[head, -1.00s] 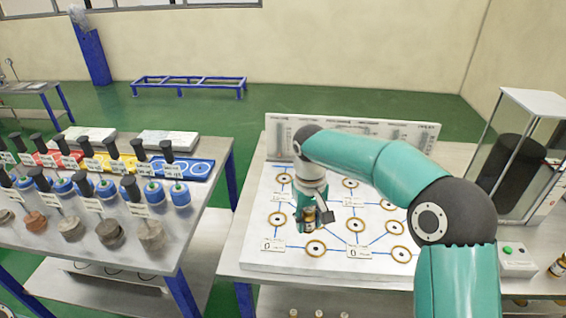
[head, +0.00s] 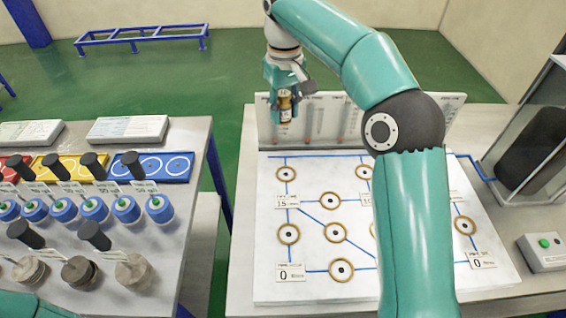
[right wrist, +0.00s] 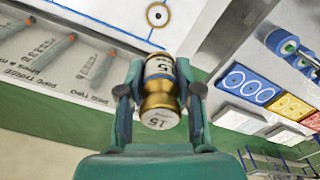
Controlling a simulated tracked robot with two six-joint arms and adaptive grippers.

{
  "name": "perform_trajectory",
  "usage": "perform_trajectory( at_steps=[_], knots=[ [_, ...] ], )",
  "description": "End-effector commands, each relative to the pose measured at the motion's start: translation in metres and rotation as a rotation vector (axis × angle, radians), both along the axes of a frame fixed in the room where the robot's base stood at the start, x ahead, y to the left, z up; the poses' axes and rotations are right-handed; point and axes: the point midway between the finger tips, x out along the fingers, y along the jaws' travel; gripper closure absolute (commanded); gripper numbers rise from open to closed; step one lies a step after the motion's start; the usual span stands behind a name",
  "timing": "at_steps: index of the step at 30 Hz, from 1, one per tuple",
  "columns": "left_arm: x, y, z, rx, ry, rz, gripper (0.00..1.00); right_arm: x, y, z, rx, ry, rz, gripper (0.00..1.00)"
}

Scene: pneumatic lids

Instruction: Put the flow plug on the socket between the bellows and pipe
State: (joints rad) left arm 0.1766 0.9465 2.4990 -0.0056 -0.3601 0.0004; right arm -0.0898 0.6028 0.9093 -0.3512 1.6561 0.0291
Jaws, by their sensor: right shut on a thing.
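My right gripper (head: 284,102) is shut on a brass flow plug (head: 285,106) with a white band. It holds the plug in the air in front of the upright gauge panel (head: 350,117), above the back of the board. In the right wrist view the plug (right wrist: 160,88) sits between the two fingers, and its label and end face read 15. The white board (head: 310,208) carries several ring sockets, such as one at the back left (head: 286,174), joined by blue lines. My right arm hides part of the board. My left gripper is not in view.
A dark ribbed cylinder (head: 535,150), probably the bellows, stands in a clear case at the right. A box with a green button (head: 544,251) stands before it. The left table holds blue-capped parts (head: 125,209), grey weights (head: 80,271) and coloured trays (head: 152,167).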

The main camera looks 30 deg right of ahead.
Motion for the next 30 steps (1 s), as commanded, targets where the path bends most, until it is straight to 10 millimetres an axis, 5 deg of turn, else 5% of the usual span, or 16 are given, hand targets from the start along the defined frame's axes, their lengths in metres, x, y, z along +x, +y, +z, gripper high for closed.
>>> perform_trajectory(
  at_steps=[15,30],
  knots=[
    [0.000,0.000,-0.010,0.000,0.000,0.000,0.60,-0.004,-0.006,-0.126,0.001,0.004,-0.013,1.00],
    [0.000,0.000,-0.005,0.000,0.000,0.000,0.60,-0.004,-0.007,-0.180,0.001,0.004,-0.013,1.00]
  ],
)
